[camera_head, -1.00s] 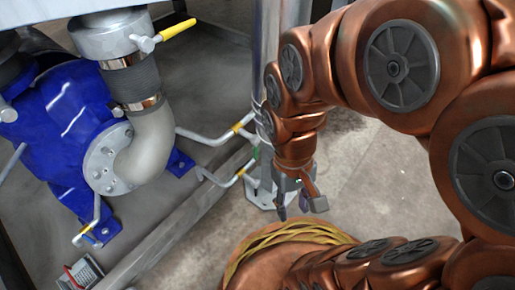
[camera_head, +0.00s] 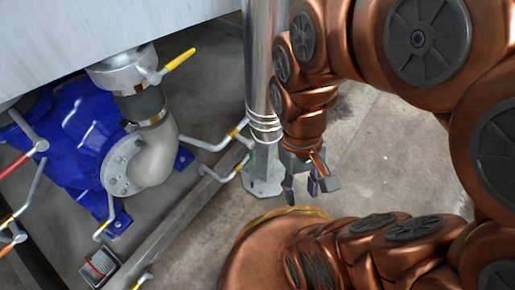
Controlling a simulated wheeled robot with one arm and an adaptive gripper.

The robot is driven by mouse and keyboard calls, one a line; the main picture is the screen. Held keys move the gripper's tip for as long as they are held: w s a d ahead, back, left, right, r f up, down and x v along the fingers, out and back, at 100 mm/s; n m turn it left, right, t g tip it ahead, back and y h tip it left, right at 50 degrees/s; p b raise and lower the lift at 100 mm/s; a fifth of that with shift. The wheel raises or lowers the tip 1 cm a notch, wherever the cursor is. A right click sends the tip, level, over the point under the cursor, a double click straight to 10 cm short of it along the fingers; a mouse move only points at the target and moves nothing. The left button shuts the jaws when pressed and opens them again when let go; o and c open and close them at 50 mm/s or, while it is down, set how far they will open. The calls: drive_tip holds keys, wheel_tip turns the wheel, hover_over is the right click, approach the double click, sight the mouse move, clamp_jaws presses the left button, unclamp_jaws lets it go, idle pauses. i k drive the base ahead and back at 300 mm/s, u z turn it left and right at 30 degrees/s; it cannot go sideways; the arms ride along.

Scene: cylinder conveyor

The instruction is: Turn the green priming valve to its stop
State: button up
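A small green patch (camera_head: 251,156) shows beside the metal post, just left of my arm. It may be part of the green priming valve, but most of it is hidden or too small to make out. My gripper (camera_head: 304,188) hangs down to the right of the post, over the floor. Its fingers are spread with a gap between them, and they appear to hold nothing. It is apart from the green patch.
A metal post (camera_head: 258,60) stands left of my arm. Bent grey levers with yellow bands (camera_head: 235,131) reach toward it. A blue pump (camera_head: 80,150) with a pale elbow pipe (camera_head: 155,155) sits left, near red-banded levers (camera_head: 42,146). Floor (camera_head: 390,150) shows bare at right.

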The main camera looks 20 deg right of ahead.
sight(250, 144)
drive_tip(key=z, duration=1.6)
drive_tip(key=k, duration=0.85)
drive_tip(key=u, duration=1.6)
drive_tip(key=i, duration=0.5)
drive_tip(key=u, duration=0.1)
